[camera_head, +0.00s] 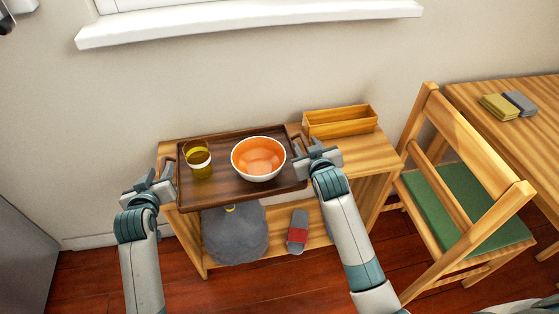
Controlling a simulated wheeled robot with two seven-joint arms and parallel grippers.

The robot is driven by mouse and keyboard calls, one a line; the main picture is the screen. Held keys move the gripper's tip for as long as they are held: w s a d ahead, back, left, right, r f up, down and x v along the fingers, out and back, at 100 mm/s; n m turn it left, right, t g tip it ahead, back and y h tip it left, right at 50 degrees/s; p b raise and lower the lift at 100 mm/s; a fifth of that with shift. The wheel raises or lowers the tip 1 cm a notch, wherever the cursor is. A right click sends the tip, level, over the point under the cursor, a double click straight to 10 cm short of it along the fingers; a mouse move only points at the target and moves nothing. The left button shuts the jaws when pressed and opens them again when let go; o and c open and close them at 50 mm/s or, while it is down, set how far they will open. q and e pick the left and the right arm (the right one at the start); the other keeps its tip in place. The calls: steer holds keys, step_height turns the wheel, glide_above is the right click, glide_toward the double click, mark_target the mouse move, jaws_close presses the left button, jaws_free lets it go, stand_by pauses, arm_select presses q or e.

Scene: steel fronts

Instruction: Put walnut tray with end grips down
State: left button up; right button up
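The dark walnut tray (217,187) is level over the top of a low wooden shelf unit (365,153); its front edge overhangs the unit's front. I cannot tell whether it touches the top. A glass with a yellow-green drink (199,160) stands upright at the tray's left, and an orange bowl with a white rim (258,158) sits right of its middle. My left gripper (166,173) is shut on the tray's left end grip. My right gripper (299,148) is shut on its right end grip. The fingers partly hide both grips.
A wooden box (340,122) stands on the unit's top just right of the tray. A grey bag (235,234) and a grey-red item (298,232) are on the lower shelf. A chair with a green seat (463,205) stands at right by a table (530,140). A window sill (250,22) is above.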

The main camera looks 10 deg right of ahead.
arm_select(q)
steer(key=v, duration=0.9)
steer(key=shift+s+a, duration=0.1)
steer(key=shift+s, duration=0.05)
arm_select(e)
steer(key=shift+s, duration=0.15)
stand_by(0.4)
steer(key=v, duration=1.1)
steer(key=shift+s+r, duration=0.2)
steer(key=shift+s, duration=0.1)
steer(key=shift+a, duration=0.1)
stand_by(0.3)
